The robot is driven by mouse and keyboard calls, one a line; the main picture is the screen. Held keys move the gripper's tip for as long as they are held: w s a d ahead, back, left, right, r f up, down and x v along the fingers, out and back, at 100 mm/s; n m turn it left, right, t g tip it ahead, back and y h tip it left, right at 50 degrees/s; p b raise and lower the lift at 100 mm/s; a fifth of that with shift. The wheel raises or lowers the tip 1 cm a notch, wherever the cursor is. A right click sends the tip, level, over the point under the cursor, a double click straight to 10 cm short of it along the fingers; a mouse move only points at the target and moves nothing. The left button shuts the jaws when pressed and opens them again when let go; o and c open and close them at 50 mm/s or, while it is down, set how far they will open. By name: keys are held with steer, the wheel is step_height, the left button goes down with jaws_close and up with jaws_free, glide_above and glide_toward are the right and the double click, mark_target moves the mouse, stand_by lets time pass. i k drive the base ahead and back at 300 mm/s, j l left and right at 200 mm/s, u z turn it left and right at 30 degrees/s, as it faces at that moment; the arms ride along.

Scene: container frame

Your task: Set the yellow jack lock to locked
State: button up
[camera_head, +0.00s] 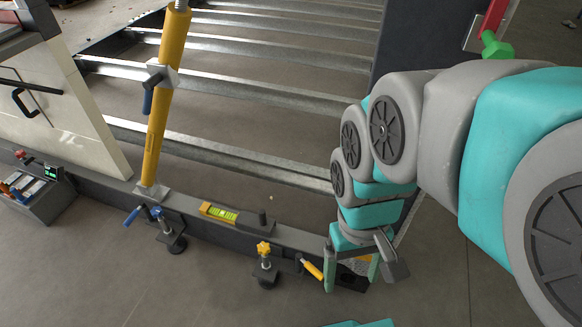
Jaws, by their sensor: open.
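My gripper (351,274) is open, pointing down over the right end of the dark frame rail. Its two fingers are apart, and I see nothing held between them. A short lever with a yellow grip (312,270) sticks out from the rail just left of the gripper, apart from it or barely touching; I cannot tell. A yellow star-shaped knob (264,249) tops a small jack with a black foot (265,275), further left. Which yellow part is the lock, and its set position, I cannot tell.
A tilted yellow prop (164,110) with a blue handle (148,101) rises from the rail. Another small jack has a blue handle (132,217). A spirit level (221,212) lies on the rail. A tool box (40,195) stands left. The front floor is mostly clear.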

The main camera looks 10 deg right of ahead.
mark_target(307, 264)
steer(key=j+z, duration=0.25)
steer(key=k+l+u, duration=0.1)
steer(key=l+u, duration=0.15)
steer(key=k+l+u, duration=0.1)
steer(key=l+u, duration=0.15)
steer(key=k+l+u, duration=0.25)
steer(key=l, duration=0.15)
steer(key=k+z, duration=0.75)
steer(key=i+l, duration=0.1)
steer(key=l, duration=0.25)
steer(key=i+l, duration=0.1)
steer(key=l, duration=0.25)
